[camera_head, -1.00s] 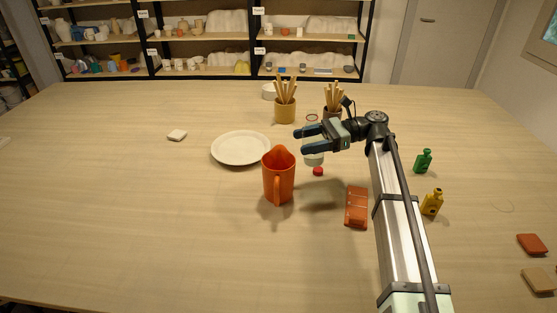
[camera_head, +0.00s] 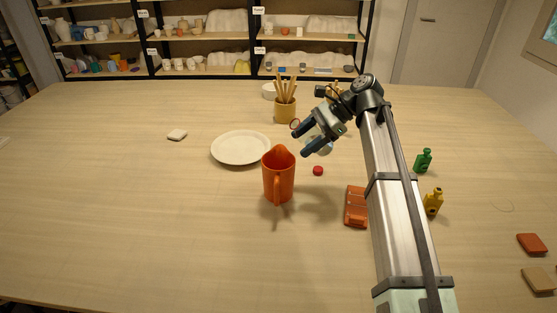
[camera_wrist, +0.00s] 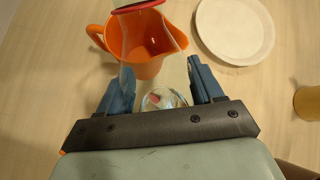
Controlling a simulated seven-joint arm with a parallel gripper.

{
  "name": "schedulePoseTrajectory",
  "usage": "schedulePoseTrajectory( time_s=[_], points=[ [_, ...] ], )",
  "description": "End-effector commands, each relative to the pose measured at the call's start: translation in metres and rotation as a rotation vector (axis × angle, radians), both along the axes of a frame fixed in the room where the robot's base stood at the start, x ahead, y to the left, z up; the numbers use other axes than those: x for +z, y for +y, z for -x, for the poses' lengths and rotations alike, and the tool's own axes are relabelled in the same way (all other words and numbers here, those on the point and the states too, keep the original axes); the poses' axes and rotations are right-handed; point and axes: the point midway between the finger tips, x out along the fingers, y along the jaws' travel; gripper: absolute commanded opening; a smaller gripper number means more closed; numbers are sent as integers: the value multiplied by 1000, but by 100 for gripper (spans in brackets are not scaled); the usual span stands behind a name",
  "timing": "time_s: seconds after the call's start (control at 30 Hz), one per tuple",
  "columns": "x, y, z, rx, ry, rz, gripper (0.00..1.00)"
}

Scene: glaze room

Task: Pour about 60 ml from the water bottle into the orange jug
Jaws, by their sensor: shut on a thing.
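The orange jug (camera_head: 279,178) stands upright on the table, its handle toward the front. Its open mouth shows in the wrist view (camera_wrist: 150,65), partly behind the bottle. My gripper (camera_head: 304,140) is above the table, behind and right of the jug. Its blue fingers are shut on the clear water bottle (camera_wrist: 150,40), seen between them in the wrist view (camera_wrist: 160,70). The bottle has a red band (camera_wrist: 139,6) at its far end and looks tilted. In the head view my gripper mostly hides it. I see no stream of water. The level inside cannot be told.
A red cap (camera_head: 318,170) lies right of the jug. A white plate (camera_head: 241,148) lies behind left. A brush pot (camera_head: 285,110) stands behind; an orange box (camera_head: 356,206), green bottle (camera_head: 423,161) and yellow bottle (camera_head: 433,202) stand right. The front left table is clear.

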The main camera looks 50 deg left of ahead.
Motion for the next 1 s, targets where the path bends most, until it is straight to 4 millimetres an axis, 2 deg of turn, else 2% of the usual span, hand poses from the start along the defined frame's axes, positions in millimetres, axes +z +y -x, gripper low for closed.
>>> schedulePoseTrajectory(
  time_s=[0.07, 0.2, 0.3, 0.73, 1.0],
  points=[
    [-2, -1, -1, 2, -48, 11, 28],
    [-26, -3, -5, 1, -135, 36, 28],
    [-36, -3, -9, 1, -199, 50, 28],
    [-42, -6, -19, 2, -471, 120, 28],
    [-16, -3, -12, 1, -599, 153, 28]
  ],
)
